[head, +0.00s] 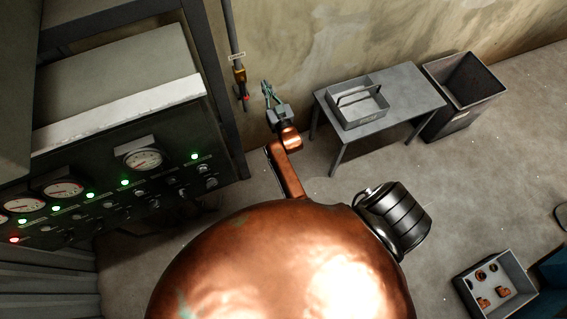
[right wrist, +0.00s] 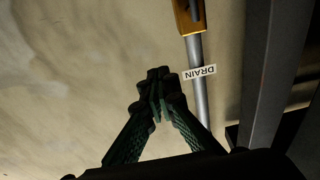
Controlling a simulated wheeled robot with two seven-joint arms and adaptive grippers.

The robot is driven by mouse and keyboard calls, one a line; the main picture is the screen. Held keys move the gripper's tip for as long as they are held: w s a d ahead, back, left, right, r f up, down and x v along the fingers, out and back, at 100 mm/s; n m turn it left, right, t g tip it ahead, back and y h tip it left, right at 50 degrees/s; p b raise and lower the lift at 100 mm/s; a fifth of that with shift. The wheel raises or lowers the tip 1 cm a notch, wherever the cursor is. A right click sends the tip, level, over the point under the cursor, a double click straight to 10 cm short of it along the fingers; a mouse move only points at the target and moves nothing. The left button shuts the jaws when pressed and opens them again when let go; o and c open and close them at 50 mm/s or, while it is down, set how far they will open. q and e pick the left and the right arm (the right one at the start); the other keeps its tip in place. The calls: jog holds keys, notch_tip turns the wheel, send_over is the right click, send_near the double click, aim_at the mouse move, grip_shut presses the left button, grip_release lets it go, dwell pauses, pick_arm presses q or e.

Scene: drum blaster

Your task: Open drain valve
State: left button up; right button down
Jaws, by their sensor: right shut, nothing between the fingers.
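The drain valve (head: 239,76) is a brass body on a thin grey vertical pipe (head: 229,25) against the wall, with a small red part (head: 245,97) at its lower end. In the right wrist view the brass valve (right wrist: 188,15) is cut off by the top edge. A white label reading DRAIN (right wrist: 200,73) sits upside down on the pipe there. My right gripper (head: 266,86) is just right of the valve in the head view, apart from it as far as I can tell. In the wrist view its dark green fingers (right wrist: 158,92) are together and empty. My left gripper is out of view.
A dark control panel (head: 120,190) with gauges and lit lamps stands left, beside a dark upright post (head: 215,80). A grey table (head: 407,88) with a tray (head: 357,118) and a bin (head: 462,95) stand right. A box of copper-coloured parts (head: 466,290) is lower right.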

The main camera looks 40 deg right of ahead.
jog(key=s+a+f+g+y, duration=0.1)
jog(key=s+f, duration=0.4)
jog(key=f, duration=0.5)
jog(key=s+a+f+n+g+y, duration=0.1)
jog(key=s+f, duration=0.4)
jog(key=f, duration=0.6)
jog(key=s+a+f+n+g+y, duration=0.1)
jog(key=s+a+f+g, duration=0.2)
jog(key=f, duration=0.8)
jog(key=s+g, duration=0.2)
jog(key=s, duration=0.1)
jog(key=shift+a+p, duration=0.35)
jog(key=shift+p, duration=0.05)
jog(key=shift+f, duration=0.15)
jog(key=s+a+f+n+g, duration=0.1)
jog(key=s+f+g, duration=0.4)
jog(key=s+f, duration=1.3)
jog(key=s+f+g, duration=0.3)
jog(key=s, duration=1.3)
jog(key=s+d+f+g, duration=0.1)
jog(key=s+f+g, duration=0.2)
jog(key=s, duration=1.3)
jog(key=shift+d+f+n+y, duration=0.25)
jog(key=shift+f+n+y, duration=0.15)
jog(key=shift+f, duration=0.05)
